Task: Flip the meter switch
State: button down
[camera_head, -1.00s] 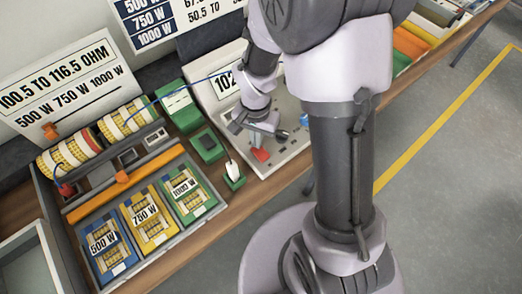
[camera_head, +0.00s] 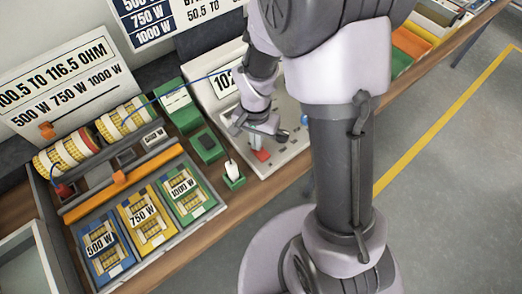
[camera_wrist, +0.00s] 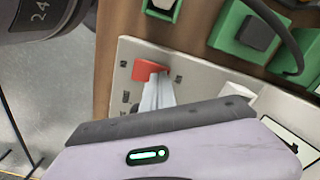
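The meter (camera_head: 284,146) is a light grey panel on the bench, with a display at its back partly hidden by my arm. A red switch (camera_head: 262,155) sits near its front left corner and also shows in the wrist view (camera_wrist: 151,70). My gripper (camera_head: 257,143) is over the panel, pointing down at the red switch. In the wrist view its pale fingers (camera_wrist: 158,90) are close together and look shut, with their tips at the switch's edge. I cannot tell whether they touch it.
A blue knob (camera_head: 304,120) is on the panel, right of my gripper. Green boxes (camera_head: 207,146) and a small green stand (camera_head: 233,175) with a white piece are close on the left. A tray (camera_head: 70,219) with yellow coils and labelled blocks lies farther left.

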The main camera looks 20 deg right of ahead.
notch_tip(320, 180, up, 7)
jog(key=p, duration=0.5)
dwell(0.3)
jog(key=s+a+r+n+t+y+b, duration=0.1)
jog(key=s+a+r+n+t+b, duration=0.1)
jog(key=s+r, duration=0.4)
jog(key=s+a+r+n+t+y+b, duration=0.1)
jog(key=s+a+r+n+t+b, duration=0.1)
jog(key=s+r, duration=0.4)
notch_tip(320, 180, up, 3)
jog(key=t+b, duration=0.1)
jog(key=b, duration=0.1)
jog(key=shift+s+t+b, duration=0.35)
jog(key=shift+s+t, duration=0.05)
